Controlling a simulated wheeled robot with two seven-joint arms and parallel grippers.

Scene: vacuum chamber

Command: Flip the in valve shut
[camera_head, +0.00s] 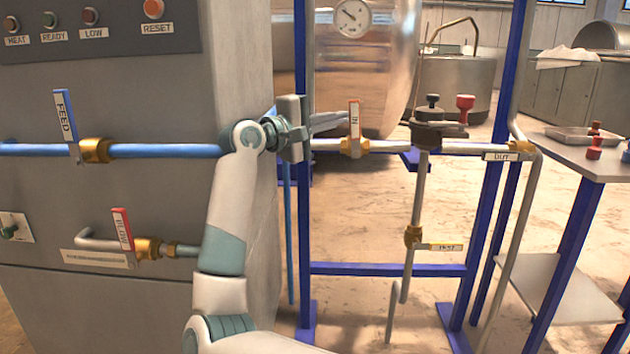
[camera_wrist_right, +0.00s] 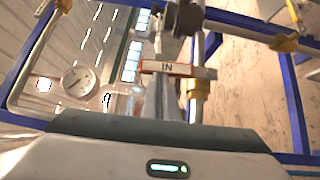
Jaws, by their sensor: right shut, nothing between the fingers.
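The in valve has an upright orange-edged handle (camera_head: 354,118) with a white label reading IN, standing across the horizontal pipe. Its brass body (camera_head: 354,147) sits on that pipe. In the right wrist view the IN handle (camera_wrist_right: 178,69) and brass body (camera_wrist_right: 197,88) show just ahead of my fingers. My right gripper (camera_head: 338,119) is shut and empty, pointing right, with its fingertips just left of the handle. I cannot tell whether they touch it. The right wrist view shows the shut fingers (camera_wrist_right: 162,98) beside the handle. My left gripper is not in view.
A grey cabinet (camera_head: 120,220) stands left with the FEED handle (camera_head: 64,116) and a red-edged handle (camera_head: 122,229). Blue frame posts (camera_head: 484,220) bear the pipes. A dark fitting with black and red knobs (camera_head: 440,130) is right of the valve. A side table (camera_head: 575,160) stands right.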

